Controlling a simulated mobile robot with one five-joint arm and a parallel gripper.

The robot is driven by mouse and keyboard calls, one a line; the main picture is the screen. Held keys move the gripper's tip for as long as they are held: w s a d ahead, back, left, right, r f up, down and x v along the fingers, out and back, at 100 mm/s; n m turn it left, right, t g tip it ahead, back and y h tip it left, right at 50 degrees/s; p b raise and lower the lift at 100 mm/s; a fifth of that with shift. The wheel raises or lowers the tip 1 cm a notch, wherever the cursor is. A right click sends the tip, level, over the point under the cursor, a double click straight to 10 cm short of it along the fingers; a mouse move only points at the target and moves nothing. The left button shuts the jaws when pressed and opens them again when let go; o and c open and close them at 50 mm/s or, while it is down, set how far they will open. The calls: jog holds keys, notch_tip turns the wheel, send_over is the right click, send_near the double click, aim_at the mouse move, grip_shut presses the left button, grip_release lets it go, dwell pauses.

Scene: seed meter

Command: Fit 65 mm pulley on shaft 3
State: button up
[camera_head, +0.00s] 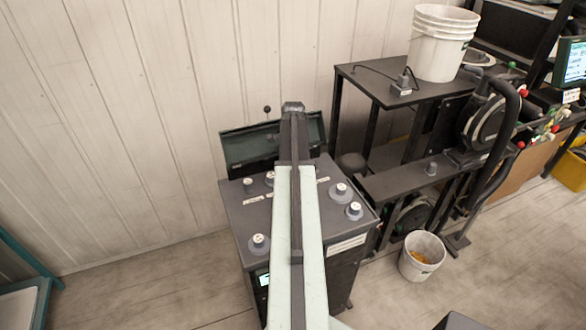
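Several grey pulleys with pale caps stand on the dark top of a cabinet (247,213). Two are at the right, one (341,194) behind another (354,211). A larger-looking one (259,244) is at the front left, and smaller ones (269,179) are at the back left. Their size marks are too small to read, so I cannot tell which is 65 mm. A machine (400,183) stands right of the cabinet, with a small upright grey part (431,169) on its beam. I cannot tell which part is shaft 3. My arm reaches over the cabinet's middle, hiding part of its top; my gripper does not show.
A white bucket (437,45) stands on a dark table (375,77). Another bucket (422,257) with yellowish contents is on the floor. A curved dark guard (507,115) rises at right.

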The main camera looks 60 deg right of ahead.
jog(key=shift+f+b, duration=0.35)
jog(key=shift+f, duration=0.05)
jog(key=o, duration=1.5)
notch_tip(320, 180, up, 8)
jog(key=p, duration=0.8)
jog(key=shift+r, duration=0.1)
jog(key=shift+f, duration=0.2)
